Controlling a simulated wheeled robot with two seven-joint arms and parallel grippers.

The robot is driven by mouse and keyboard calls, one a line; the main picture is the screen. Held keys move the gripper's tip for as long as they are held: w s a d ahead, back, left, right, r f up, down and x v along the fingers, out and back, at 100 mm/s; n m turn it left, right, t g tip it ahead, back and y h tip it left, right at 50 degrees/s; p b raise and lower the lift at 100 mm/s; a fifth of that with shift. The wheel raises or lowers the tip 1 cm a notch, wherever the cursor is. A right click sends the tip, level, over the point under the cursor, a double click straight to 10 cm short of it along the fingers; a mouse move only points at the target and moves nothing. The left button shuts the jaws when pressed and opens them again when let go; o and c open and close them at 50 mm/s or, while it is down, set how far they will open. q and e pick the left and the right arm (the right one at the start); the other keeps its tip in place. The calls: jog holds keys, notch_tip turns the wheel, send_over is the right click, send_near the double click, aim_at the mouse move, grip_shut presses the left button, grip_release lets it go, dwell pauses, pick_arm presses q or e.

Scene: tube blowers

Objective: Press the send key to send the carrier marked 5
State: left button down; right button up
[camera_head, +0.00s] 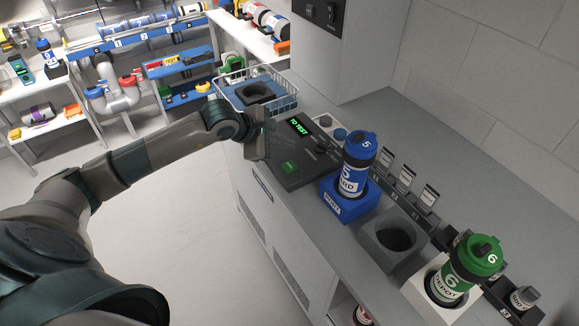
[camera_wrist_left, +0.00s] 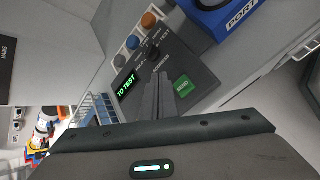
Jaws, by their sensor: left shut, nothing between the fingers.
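The blue carrier marked 5 (camera_head: 357,165) stands upright in a blue socket (camera_head: 346,209). The green send key (camera_head: 290,167) is on the dark control panel (camera_head: 306,178), whose lit display (camera_head: 299,128) reads "TO TEST". The send key also shows in the left wrist view (camera_wrist_left: 184,86), just right of the fingers. My left gripper (camera_wrist_left: 160,82) is shut and empty over the panel, beside the key; whether it touches the panel is unclear. In the head view my left gripper (camera_head: 272,137) is at the panel's left edge. My right gripper is not in view.
A selector knob (camera_wrist_left: 154,52) and coloured buttons (camera_wrist_left: 132,42) sit on the panel. A wire basket (camera_head: 258,92) stands behind my left gripper. An empty grey socket (camera_head: 382,247) and a green carrier marked 6 (camera_head: 468,265) are at the right. A wall cabinet (camera_head: 325,60) stands behind.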

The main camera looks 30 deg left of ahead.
aim_at(286, 167)
pick_arm(q)
notch_tip(286, 167, down, 4)
jog(key=shift+r+b, duration=0.15)
jog(key=shift+b, duration=0.75)
jog(key=shift+f+b, duration=0.65)
jog(key=shift+b, duration=0.05)
dwell(0.9)
jog(key=shift+f+b, duration=0.4)
jog(key=shift+b, duration=0.3)
